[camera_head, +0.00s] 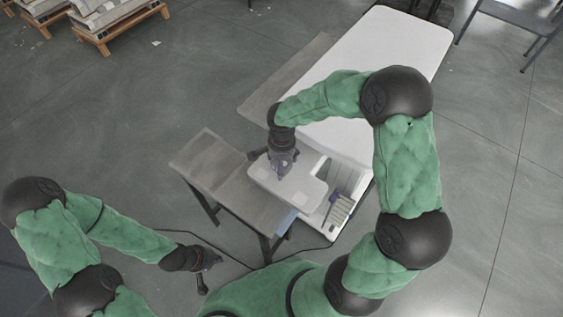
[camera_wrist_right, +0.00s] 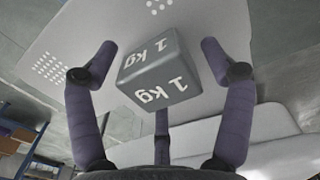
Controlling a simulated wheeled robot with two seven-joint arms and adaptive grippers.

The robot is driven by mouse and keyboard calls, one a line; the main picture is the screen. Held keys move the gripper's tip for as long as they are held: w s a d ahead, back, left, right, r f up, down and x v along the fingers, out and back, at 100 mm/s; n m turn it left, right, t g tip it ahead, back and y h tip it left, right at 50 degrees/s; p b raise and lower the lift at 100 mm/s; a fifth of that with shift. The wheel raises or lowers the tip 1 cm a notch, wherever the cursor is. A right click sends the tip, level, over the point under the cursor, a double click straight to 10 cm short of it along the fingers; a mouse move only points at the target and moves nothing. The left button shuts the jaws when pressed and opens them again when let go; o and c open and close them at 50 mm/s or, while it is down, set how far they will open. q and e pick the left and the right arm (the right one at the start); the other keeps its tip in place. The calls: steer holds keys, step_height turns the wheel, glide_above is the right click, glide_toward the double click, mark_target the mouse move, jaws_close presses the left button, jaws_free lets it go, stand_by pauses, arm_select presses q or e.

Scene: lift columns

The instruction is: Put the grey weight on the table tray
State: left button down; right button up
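The grey weight (camera_wrist_right: 158,68), a block marked "1 kg", shows in the right wrist view against a pale panel with small holes. My right gripper (camera_wrist_right: 160,60) has its fingers spread around the weight, with gaps visible at the sides. In the head view my right gripper (camera_head: 284,168) is over a white rounded tray (camera_head: 300,196) beside a grey table; the weight cannot be made out there. My left gripper (camera_head: 208,270) is low at the left, away from the table, with its fingers apart and empty.
A narrow grey table (camera_head: 207,163) stands left of the tray. A long white table (camera_head: 415,45) extends behind. An open bin with small items (camera_head: 338,211) lies right of the tray. Pallets (camera_head: 115,22) and a chair (camera_head: 515,18) are far off.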

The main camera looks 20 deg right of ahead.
steer(key=shift+r, duration=0.15)
step_height(320, 180, up, 12)
steer(key=p, duration=0.3)
steer(key=shift+s, duration=0.1)
stand_by(0.7)
